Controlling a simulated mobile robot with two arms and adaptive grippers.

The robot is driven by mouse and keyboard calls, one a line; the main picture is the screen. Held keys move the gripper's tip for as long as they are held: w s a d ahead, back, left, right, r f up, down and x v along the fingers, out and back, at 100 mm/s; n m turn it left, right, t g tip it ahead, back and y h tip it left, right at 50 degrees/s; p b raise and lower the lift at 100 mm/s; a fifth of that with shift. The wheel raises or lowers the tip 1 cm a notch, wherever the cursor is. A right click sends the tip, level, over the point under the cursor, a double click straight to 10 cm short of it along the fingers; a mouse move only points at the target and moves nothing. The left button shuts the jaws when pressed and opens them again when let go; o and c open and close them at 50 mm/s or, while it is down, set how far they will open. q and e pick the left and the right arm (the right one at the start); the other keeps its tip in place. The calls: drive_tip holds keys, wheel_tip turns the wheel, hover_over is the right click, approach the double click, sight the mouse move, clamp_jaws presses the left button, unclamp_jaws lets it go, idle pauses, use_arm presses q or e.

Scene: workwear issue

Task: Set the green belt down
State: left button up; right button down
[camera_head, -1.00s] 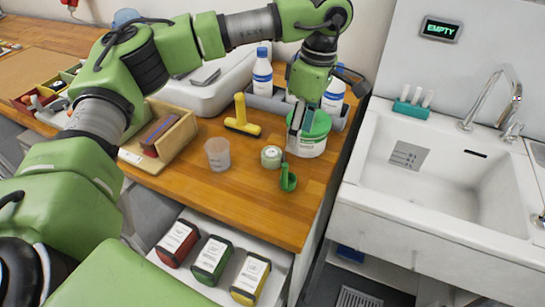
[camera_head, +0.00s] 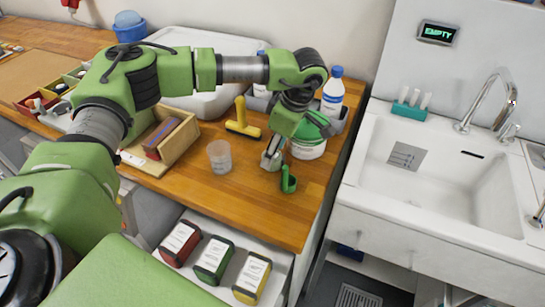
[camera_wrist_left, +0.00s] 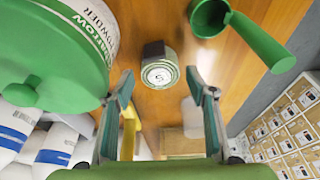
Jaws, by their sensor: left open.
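A small round roll with green edges and a labelled face, which looks like the green belt (camera_wrist_left: 158,72), sits on the wooden worktop (camera_head: 225,205). A dark piece shows at its top edge. In the head view the roll (camera_head: 269,163) is partly hidden by my left gripper (camera_head: 273,154). The left gripper is open above it. In the left wrist view its two fingers stand apart, one on each side of the roll, and I see no contact. My right gripper is not in view.
A green-lidded tub (camera_head: 307,149) stands close right of the gripper, with a green scoop (camera_head: 288,184) in front. A clear beaker (camera_head: 219,158) and yellow tool (camera_head: 241,122) lie left. Bottles (camera_head: 332,93) stand behind. An open drawer below holds red, green and yellow packs (camera_head: 213,259).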

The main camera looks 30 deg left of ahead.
use_arm(q)
drive_tip(key=shift+x, duration=1.25)
drive_tip(key=c, duration=1.1)
drive_tip(key=shift+o, duration=0.2)
